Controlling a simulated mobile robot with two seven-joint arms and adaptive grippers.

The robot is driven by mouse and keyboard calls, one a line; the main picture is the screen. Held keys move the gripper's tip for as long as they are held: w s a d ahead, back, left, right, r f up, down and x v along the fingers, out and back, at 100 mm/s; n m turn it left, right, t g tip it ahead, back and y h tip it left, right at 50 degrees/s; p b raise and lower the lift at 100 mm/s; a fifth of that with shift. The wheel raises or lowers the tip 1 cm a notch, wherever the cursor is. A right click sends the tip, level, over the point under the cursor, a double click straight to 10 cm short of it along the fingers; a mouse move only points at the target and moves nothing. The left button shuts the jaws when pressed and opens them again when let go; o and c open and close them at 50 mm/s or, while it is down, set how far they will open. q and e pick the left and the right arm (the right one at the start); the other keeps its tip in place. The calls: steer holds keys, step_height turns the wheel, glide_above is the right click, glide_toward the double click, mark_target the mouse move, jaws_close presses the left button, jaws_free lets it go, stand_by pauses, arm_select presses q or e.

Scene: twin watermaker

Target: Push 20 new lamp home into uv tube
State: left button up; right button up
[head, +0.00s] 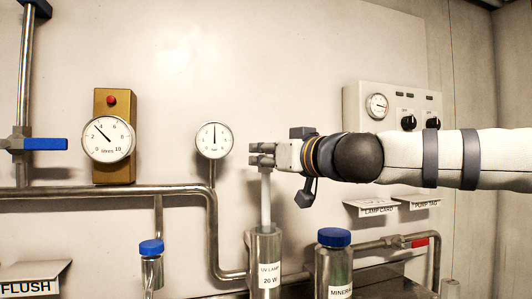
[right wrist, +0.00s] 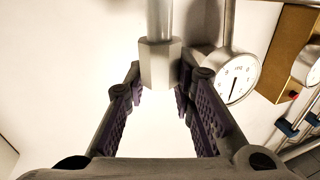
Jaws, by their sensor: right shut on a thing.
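My right gripper (head: 262,155) reaches in from the right in the head view and is shut on the top of the lamp. The lamp is a thin white rod (head: 265,200) standing upright, its lower end inside the steel UV tube (head: 266,245) labelled "UV LAMP 20 W". A length of the rod shows above the tube's rim. In the right wrist view the lamp's grey hexagonal cap (right wrist: 160,64) sits between the fingertips. The fingers hide part of the cap in the head view. My left gripper is not in view.
A round gauge (head: 214,140) is close left of the gripper. A blue-capped mineral bottle (head: 333,265) stands right of the tube. A blue-capped vial (head: 152,270) and steel pipes (head: 90,192) are left. A control box (head: 360,100) is on the wall behind my arm.

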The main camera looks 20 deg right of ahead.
mark_target(269, 174)
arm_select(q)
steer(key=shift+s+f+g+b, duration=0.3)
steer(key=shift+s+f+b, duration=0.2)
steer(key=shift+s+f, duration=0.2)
arm_select(e)
steer(key=shift+f, duration=1.95)
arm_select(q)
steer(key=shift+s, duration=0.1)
arm_select(e)
steer(key=shift+f, duration=0.2)
steer(key=shift+s+d+f+b, duration=0.1)
steer(key=shift+f+b, duration=0.25)
steer(key=shift+f, duration=0.75)
steer(key=shift+r+p, duration=0.4)
steer(key=shift+r, duration=0.35)
steer(key=shift+r+p, duration=0.3)
steer(key=shift+r, duration=0.3)
jaws_close()
steer(key=shift+r+p, duration=0.55)
steer(key=shift+r, duration=2.05)
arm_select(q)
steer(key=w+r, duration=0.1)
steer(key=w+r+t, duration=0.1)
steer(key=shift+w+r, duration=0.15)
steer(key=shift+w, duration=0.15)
arm_select(e)
steer(key=shift+f, duration=0.1)
